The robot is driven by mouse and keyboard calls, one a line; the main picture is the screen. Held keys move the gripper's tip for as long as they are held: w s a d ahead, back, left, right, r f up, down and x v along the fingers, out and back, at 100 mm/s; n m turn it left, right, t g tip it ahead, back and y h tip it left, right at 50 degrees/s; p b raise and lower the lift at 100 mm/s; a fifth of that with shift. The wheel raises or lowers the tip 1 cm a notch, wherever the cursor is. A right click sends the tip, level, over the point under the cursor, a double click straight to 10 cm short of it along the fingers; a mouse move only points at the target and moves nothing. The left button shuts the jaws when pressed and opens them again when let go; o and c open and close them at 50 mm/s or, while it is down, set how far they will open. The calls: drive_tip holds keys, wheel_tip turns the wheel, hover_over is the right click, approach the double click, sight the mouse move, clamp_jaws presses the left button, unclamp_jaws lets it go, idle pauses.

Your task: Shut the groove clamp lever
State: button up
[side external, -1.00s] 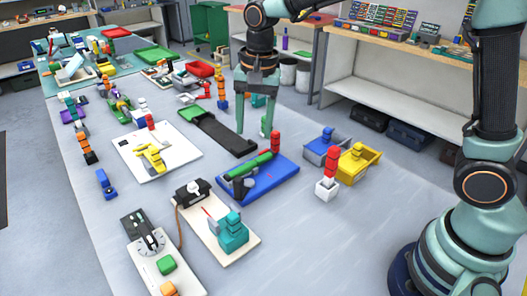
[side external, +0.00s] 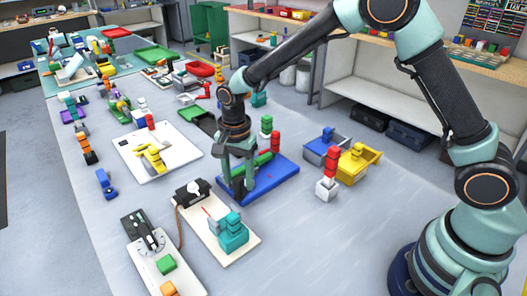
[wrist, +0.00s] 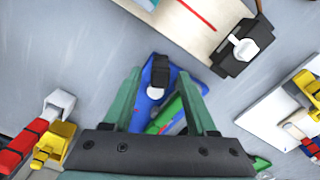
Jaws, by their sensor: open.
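A blue board (side external: 278,180) carries a green bar (side external: 265,159) and an upright red part (side external: 276,142) near its far right end. I cannot tell for sure which part is the clamp lever. My gripper (side external: 236,192) points down over the board's near left end. In the wrist view my gripper (wrist: 159,76) is open, its fingers either side of a black part (wrist: 160,70). The blue board (wrist: 146,108), a pale round piece (wrist: 155,93) and the green bar (wrist: 164,122) show between the fingers. Contact is unclear, and the fingers hide some of the board in the side view.
A cream board (side external: 200,222) with a black box (side external: 192,191) and teal blocks (side external: 232,232) lies in front. A white board (side external: 180,160) with a yellow part lies to the left. Blue (side external: 322,150) and yellow (side external: 353,170) bins stand to the right.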

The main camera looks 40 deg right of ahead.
drive_tip(key=shift+f, duration=1.25)
clamp_jaws()
